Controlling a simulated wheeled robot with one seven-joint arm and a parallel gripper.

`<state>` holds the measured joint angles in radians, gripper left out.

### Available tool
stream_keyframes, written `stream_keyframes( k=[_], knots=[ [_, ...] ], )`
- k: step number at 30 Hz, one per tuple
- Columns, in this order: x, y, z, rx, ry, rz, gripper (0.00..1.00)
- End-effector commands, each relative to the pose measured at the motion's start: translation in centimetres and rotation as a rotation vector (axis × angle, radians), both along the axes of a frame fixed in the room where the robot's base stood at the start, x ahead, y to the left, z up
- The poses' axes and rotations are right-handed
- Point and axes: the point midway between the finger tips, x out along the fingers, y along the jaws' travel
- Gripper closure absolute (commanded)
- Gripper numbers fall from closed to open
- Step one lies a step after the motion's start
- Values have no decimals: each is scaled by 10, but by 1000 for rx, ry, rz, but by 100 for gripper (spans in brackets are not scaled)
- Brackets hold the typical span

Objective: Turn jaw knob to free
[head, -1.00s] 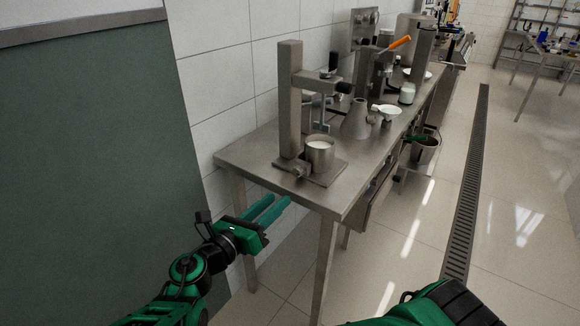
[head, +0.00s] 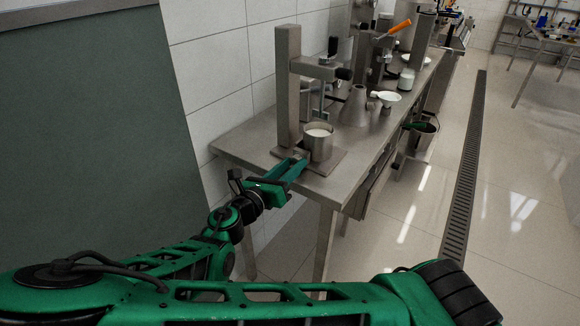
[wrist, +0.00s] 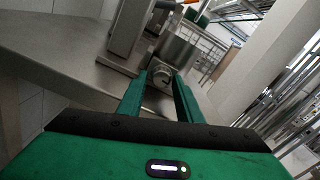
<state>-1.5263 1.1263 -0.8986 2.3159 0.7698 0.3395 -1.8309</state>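The jaw knob (wrist: 162,77) is a small grey round piece low on the near side of the stand, below the metal cup (wrist: 178,52). In the wrist view it shows between my fingertips. In the head view my fingers hide it. My gripper (head: 296,166) is open, its two long green fingers apart and pointing at the knob; whether they touch it I cannot tell. The metal cup (head: 318,147) holds something white and stands on the base plate (head: 330,163) beside the square post (head: 287,85).
The steel table (head: 238,148) has a free left end. A bucket (head: 420,138) stands below the right side. White tiled wall is behind.

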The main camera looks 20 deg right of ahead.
Motion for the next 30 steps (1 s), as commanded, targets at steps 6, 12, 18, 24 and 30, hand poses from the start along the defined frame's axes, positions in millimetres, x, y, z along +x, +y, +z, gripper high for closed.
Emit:
stream_keyframes(
  k=[6,12,18,24,30],
  knots=[
    [2,-3,0,0,0,0,68],
    [2,-2,0,1,1,1,87],
    [2,-2,0,2,-1,2,98],
    [2,-1,-1,26,-32,2,98],
    [3,-1,-1,92,-121,3,98]
  ],
)
